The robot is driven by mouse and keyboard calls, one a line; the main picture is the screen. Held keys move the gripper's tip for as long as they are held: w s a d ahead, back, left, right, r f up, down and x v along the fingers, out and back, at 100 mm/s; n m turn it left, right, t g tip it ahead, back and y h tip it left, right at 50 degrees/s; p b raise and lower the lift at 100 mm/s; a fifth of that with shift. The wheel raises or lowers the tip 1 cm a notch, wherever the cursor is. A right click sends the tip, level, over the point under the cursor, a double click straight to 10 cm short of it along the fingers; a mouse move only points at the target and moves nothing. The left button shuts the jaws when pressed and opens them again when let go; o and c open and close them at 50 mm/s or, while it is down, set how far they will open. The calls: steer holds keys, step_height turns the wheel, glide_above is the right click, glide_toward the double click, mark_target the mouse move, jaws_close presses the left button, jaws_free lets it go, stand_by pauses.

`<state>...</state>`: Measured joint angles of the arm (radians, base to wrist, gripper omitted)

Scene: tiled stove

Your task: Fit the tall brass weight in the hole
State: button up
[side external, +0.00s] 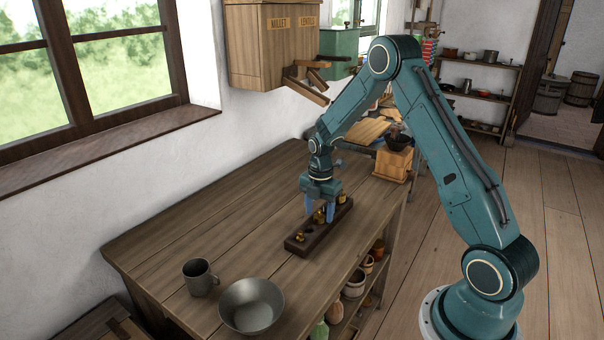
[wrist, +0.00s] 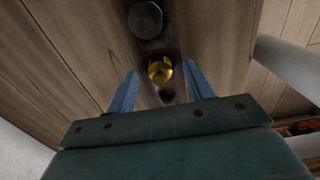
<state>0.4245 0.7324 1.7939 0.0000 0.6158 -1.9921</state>
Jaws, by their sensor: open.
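A dark wooden block (side external: 300,247) lies on the table and carries several brass weights. One small brass weight (side external: 299,238) stands near its front end, and another (side external: 341,198) stands near its back end. A brass weight (side external: 318,218) shows between the blue fingers of my gripper (side external: 319,213). In the wrist view, my gripper (wrist: 160,69) is open, with one finger on each side of a brass weight (wrist: 160,71) and gaps at both sides. A dark round spot (wrist: 167,96) lies just below that weight; I cannot tell whether it is the hole.
A grey metal mug (side external: 199,277) and a wide metal bowl (side external: 252,306) stand at the near end of the table (side external: 190,240). A wooden box (side external: 392,165) with a dark bowl stands beyond the block.

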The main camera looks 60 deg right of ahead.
mark_target(319, 211)
step_height(319, 211, up, 13)
steer(key=shift+r, duration=0.2)
stand_by(0.5)
stand_by(0.4)
steer(key=s+a+r+m+t, duration=0.3)
steer(key=s+a+r+m, duration=0.6)
steer(key=a+r, duration=0.35)
steer(key=s+a+m+t, duration=0.1)
steer(key=s+a+m, duration=0.1)
steer(key=s, duration=0.3)
steer(key=s+a+m, duration=0.2)
steer(key=s+m, duration=0.2)
steer(key=s, duration=0.1)
steer(key=s+a+r+m+t, duration=0.1)
steer(key=s+a+m, duration=0.2)
steer(key=s, duration=0.3)
steer(key=shift+t, duration=0.3)
